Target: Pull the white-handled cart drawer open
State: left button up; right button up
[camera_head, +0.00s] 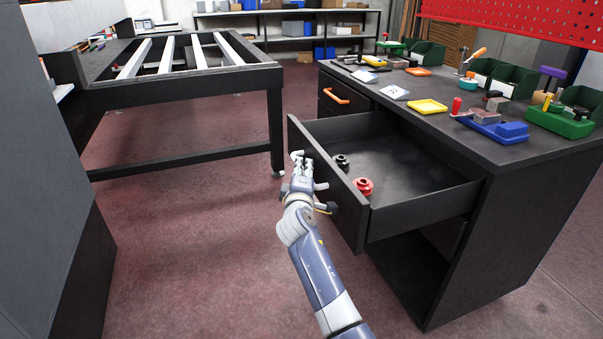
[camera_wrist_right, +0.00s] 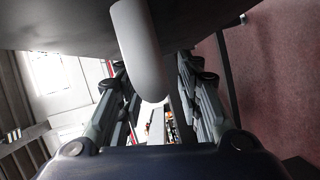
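The cart drawer (camera_head: 415,215) stands pulled well out of the dark workbench cart, its inside showing. A black ring-like part (camera_head: 341,162) and a red one (camera_head: 364,186) lie in it near the front panel. My right gripper (camera_head: 307,165) is at the outer face of that panel. In the right wrist view the white handle (camera_wrist_right: 138,45) passes between the two spread fingers of my right gripper (camera_wrist_right: 155,90). The fingers look open around the handle, with a gap on its right side. In the head view my gripper mostly hides the handle. My left gripper is out of view.
The cart top (camera_head: 480,145) carries trays, bins and tools. Another drawer with an orange handle (camera_head: 336,96) is shut. A dark frame table (camera_head: 180,85) stands at the back left. The red-brown floor (camera_head: 190,230) between them is clear.

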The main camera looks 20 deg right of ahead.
jog(key=v, duration=1.2)
jog(key=shift+f, duration=0.1)
